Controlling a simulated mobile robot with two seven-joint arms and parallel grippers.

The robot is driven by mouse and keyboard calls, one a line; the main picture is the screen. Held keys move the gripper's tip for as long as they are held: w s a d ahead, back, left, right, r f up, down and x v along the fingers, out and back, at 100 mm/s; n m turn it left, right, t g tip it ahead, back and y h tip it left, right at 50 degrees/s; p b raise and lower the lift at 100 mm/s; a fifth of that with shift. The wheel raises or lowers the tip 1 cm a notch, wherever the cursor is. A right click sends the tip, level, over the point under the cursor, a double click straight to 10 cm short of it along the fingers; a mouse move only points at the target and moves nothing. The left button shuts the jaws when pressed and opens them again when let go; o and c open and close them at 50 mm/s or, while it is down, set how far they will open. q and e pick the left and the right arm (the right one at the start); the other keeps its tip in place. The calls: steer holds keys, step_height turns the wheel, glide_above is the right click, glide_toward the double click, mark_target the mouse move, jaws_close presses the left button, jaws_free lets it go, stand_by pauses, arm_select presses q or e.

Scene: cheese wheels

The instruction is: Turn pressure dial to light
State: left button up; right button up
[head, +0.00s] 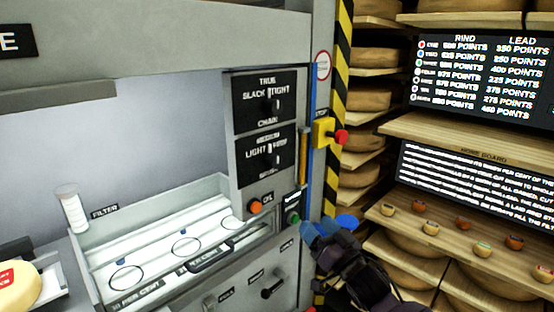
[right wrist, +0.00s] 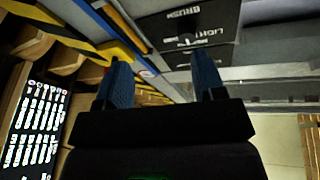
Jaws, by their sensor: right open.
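The lower dial panel (head: 268,176), with "LIGHT" at its left and "MEDIUM" apparently at its top, is on the grey machine's upright. Its small dark knob (head: 271,151) has a pale mark that looks roughly upright; the exact setting is too small to tell. My right gripper (head: 328,227) is open and empty, below and to the right of this panel, not touching it. My left gripper is not in view.
Another dial panel (head: 266,102) sits just above. An orange button (head: 254,206), a green button (head: 293,218) and a yellow box with a red stop button (head: 341,137) are nearby. Shelves of cheese wheels (head: 368,99) stand at the right. A clear-walled tray (head: 150,262) lies at left.

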mark_target(277, 163)
steer(key=w+a+r+y, duration=0.1)
steer(key=w+a+r, duration=0.1)
steer(key=w+r, duration=0.1)
steer(key=w+a+r+n+y+p, duration=0.1)
steer(key=w+a+r, duration=0.2)
steer(key=r, duration=0.1)
steer(key=w+a+r, duration=0.2)
steer(key=a+r, duration=0.1)
steer(key=r, duration=0.1)
steer(key=shift+w+a+r+n+g+y, duration=0.15)
steer(key=shift+w+a+n+g+y, duration=0.15)
steer(key=shift+w+n+y, duration=0.1)
steer(key=shift+p+x, duration=0.3)
steer(key=shift+x, duration=0.55)
steer(key=shift+c, duration=0.3)
steer(key=c, duration=0.8)
steer(key=shift+c, duration=0.2)
